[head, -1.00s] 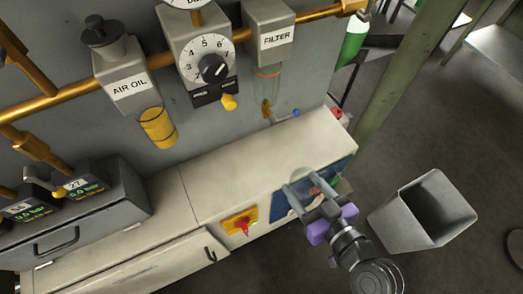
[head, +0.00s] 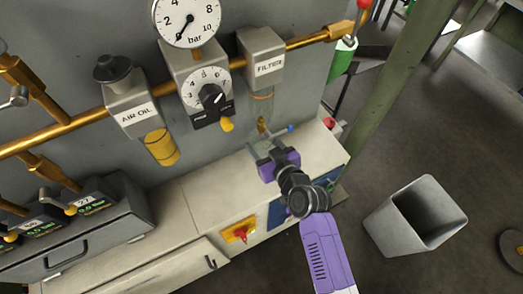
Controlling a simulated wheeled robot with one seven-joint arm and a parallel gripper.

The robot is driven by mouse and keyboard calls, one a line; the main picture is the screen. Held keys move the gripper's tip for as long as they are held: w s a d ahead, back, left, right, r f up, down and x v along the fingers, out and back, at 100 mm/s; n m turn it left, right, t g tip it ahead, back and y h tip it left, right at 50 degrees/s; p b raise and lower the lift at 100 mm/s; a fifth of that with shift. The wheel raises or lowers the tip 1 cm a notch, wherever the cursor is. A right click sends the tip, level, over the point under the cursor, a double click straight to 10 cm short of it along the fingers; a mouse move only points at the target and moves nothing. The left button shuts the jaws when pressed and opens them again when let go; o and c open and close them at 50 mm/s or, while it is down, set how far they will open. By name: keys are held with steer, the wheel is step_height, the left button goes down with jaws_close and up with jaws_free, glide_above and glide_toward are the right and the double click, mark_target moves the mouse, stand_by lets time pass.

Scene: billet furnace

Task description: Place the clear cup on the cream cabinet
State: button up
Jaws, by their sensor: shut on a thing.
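My gripper (head: 262,145) is above the back of the cream cabinet's (head: 218,190) top, below the FILTER unit. Its fingers are shut on the clear cup (head: 260,149), which shows only as a faint see-through shape between them. The purple gripper body hides part of it. I cannot tell whether the cup touches the cabinet top.
A clear bowl (head: 260,106) hangs under the FILTER block (head: 266,58). A small blue-tipped valve handle (head: 290,128) is close to my gripper. A yellow AIR OIL bowl (head: 161,147) hangs to the left. A grey bin (head: 415,216) stands right. The cabinet top's middle is clear.

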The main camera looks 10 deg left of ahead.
mark_target(261, 153)
step_height(261, 153, down, 5)
steer(key=shift+r+b, duration=0.1)
steer(key=shift+b, duration=0.35)
steer(key=shift+w+a+f, duration=0.1)
steer(key=shift+f, duration=0.25)
steer(key=shift+f, duration=0.15)
steer(key=o, duration=1.5)
